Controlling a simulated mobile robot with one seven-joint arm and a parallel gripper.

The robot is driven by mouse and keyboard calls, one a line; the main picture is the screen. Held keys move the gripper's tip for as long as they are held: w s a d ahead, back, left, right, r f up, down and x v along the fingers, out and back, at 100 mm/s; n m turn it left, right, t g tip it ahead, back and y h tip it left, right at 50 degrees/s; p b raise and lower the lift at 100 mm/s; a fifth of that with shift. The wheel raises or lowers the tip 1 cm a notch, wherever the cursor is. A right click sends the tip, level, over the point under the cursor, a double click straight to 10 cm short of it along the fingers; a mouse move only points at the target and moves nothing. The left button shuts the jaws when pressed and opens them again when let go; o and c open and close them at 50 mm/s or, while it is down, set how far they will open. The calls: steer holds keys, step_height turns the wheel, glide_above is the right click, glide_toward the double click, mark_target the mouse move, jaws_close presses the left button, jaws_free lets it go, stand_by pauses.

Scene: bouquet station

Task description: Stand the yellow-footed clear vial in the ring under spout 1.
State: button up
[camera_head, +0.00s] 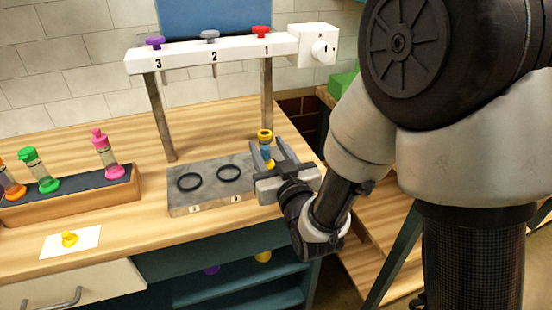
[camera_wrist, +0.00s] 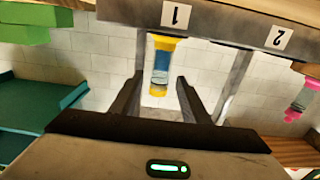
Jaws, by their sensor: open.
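The yellow-footed clear vial (camera_head: 266,148) stands upright at the right end of the grey slab, below the red-knobbed spout 1. Its body looks bluish, with yellow at both ends. It also shows in the wrist view (camera_wrist: 160,66), which is upside down, just behind the slab's label 1. My gripper (camera_head: 270,157) is open with its fingers on either side of the vial. In the wrist view a gap shows between the vial and each finger (camera_wrist: 160,82). The ring under spout 1 is hidden behind my gripper and the vial's foot, so I cannot tell whether the foot sits inside it.
Two empty black rings (camera_head: 229,173) lie on the slab (camera_head: 205,169) to the left. The white spout frame (camera_head: 215,55) rises on posts behind. A wooden rack (camera_head: 75,203) with orange, green and pink vials stands at left. A white card (camera_head: 85,237) holds a small yellow piece.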

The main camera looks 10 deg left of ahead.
mark_target(267, 143)
steer(key=p, duration=0.2)
steer(key=shift+s+d+r+p, duration=0.2)
steer(key=shift+s+r+p, duration=0.05)
steer(key=shift+r+p, duration=0.05)
steer(key=p+v, duration=0.2)
steer(key=p, duration=0.4)
steer(key=shift+s+d+r, duration=0.1)
steer(key=shift+s+d, duration=0.05)
steer(key=shift+s, duration=0.15)
steer(key=s+p, duration=0.1)
steer(key=p, duration=0.1)
steer(key=d+p, duration=0.1)
steer(key=p, duration=0.1)
steer(key=shift+s+f, duration=0.3)
steer(key=shift+s, duration=0.1)
